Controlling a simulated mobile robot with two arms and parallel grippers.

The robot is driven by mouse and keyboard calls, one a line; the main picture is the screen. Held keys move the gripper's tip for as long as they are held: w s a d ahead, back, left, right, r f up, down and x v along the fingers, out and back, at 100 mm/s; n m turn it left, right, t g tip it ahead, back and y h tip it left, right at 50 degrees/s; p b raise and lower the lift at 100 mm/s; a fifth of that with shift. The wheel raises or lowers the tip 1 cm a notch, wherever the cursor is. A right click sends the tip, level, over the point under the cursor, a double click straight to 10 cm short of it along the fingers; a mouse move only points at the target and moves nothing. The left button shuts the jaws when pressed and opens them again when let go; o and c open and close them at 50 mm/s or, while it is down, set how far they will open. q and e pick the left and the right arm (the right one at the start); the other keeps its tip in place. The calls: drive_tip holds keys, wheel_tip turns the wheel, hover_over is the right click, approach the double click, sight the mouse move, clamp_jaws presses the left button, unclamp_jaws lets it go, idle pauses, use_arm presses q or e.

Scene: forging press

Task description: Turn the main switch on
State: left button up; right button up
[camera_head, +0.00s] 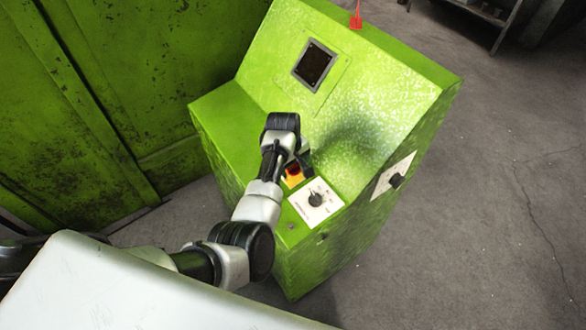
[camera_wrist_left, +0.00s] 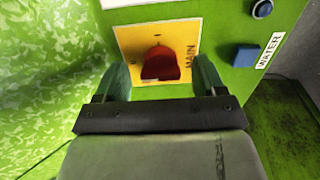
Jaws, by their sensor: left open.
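The main switch is a red knob (camera_wrist_left: 160,66) on a yellow plate (camera_wrist_left: 185,36) marked MAIN in the left wrist view. In the head view the yellow plate (camera_head: 294,180) shows partly, on the lower panel of the green console. My left gripper (camera_head: 304,162) is above it, hiding part of the switch. In the left wrist view the two fingers of this gripper (camera_wrist_left: 160,82) are open, one on each side of the red knob. I cannot tell whether they touch it. My right gripper is in neither view.
The green console (camera_head: 370,85) has a dark window (camera_head: 315,65) and a white plate with a black dial (camera_head: 316,200). Another black knob (camera_head: 396,181) is on its side. The left wrist view shows a blue button (camera_wrist_left: 245,56) beside a WATER label (camera_wrist_left: 271,50). Floor at right is clear.

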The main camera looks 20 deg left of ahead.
use_arm(q)
drive_tip(key=c, duration=0.9)
